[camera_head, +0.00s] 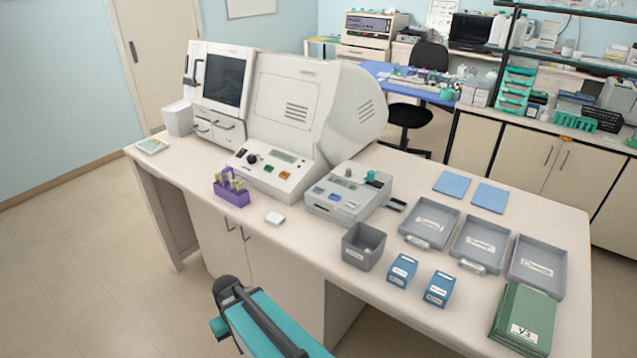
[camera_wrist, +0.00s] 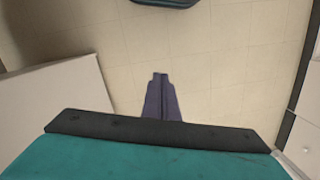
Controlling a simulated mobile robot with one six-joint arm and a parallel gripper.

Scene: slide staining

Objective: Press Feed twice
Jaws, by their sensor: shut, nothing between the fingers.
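A small light-grey machine (camera_head: 347,194) stands on the bench in the head view. The labels are too small to read, so I cannot tell which button is Feed. My gripper (camera_wrist: 160,76) shows in the wrist view, its dark fingers together and empty, above the tiled floor. It touches no button.
A grey bin (camera_head: 363,255), two blue boxes (camera_head: 402,270), grey trays (camera_head: 430,222) and a green box (camera_head: 524,318) lie right of the small machine. A purple holder (camera_head: 232,196) and a white block (camera_head: 275,218) lie left. My arm is in front of the bench.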

